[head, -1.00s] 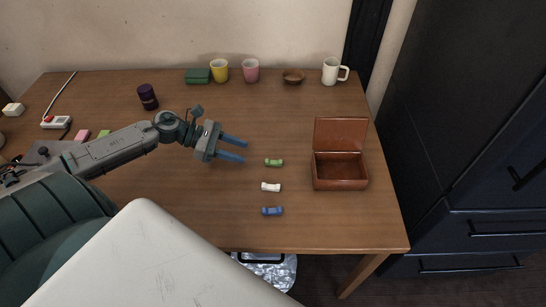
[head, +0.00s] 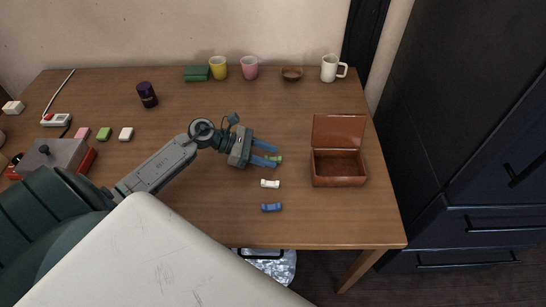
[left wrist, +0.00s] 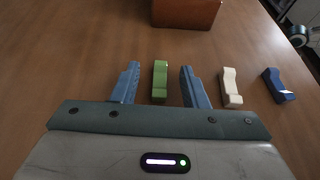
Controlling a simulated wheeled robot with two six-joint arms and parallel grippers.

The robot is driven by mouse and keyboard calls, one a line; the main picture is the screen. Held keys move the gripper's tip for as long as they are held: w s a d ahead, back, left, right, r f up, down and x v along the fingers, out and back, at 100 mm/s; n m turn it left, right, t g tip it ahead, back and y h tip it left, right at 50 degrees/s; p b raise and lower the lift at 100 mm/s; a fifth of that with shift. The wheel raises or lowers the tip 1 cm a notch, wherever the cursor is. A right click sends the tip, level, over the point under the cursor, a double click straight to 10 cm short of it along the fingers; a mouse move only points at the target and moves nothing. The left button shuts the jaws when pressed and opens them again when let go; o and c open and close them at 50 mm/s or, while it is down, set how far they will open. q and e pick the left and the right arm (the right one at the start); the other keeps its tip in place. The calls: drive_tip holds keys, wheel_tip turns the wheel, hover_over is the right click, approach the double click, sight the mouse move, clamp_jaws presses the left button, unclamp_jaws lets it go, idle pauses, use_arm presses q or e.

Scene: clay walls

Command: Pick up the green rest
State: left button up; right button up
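The green rest (head: 275,159) lies on the wooden table, left of the open box. My left gripper (head: 271,155) is at it, with its blue fingers open. In the left wrist view the green rest (left wrist: 160,81) stands between the two open fingertips of the gripper (left wrist: 159,84), with a gap on each side. The finger on the left in that view is a little farther from it. In the head view the fingers partly hide the rest. My right gripper is not in view.
A white rest (head: 270,184) and a blue rest (head: 271,207) lie nearer the table's front edge. An open brown box (head: 339,180) stands to the right. Cups, a bowl (head: 291,74) and a mug (head: 329,68) line the back.

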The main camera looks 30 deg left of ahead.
use_arm(q)
drive_tip(key=shift+w+d+f, duration=0.2)
drive_tip(key=shift+w+d, duration=0.05)
drive_tip(key=shift+d, duration=0.2)
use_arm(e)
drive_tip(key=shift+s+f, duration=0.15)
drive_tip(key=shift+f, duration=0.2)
use_arm(q)
clamp_jaws()
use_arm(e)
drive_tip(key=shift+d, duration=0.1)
